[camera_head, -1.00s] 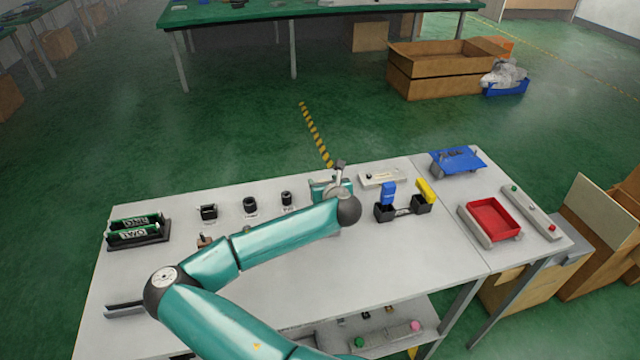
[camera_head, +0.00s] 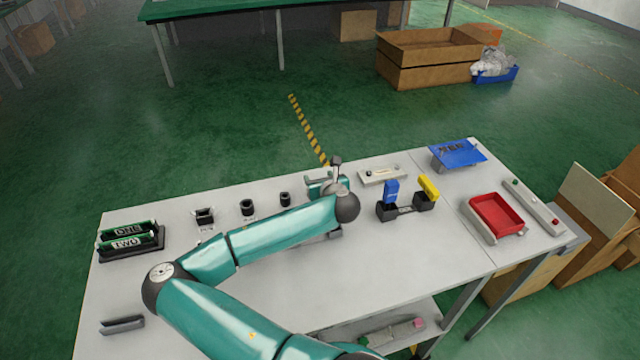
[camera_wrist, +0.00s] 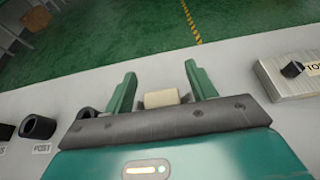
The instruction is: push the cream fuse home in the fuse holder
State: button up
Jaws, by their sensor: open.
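The cream fuse (camera_wrist: 161,98) shows in the wrist view as a short cream block between my two green fingers, close to the dark bar across my gripper. My gripper (camera_wrist: 160,69) is open, with a gap on both sides of the fuse, clearer on the left. In the head view my gripper (camera_head: 325,184) is at the back edge of the grey bench, where my arm's end covers the fuse. I cannot make out the fuse holder or how deep the fuse sits.
Left of my gripper stand black sockets, one labelled POST (camera_wrist: 38,127). A pale switch box (camera_head: 383,175) is close on the right, then blue (camera_head: 391,190) and yellow (camera_head: 428,188) levers and a red tray (camera_head: 496,216). The front middle of the bench (camera_head: 380,265) is clear.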

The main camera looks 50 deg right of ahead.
jog(key=shift+s, duration=0.2)
jog(key=shift+c, duration=1)
jog(key=c, duration=0.9)
jog(key=shift+r, duration=0.15)
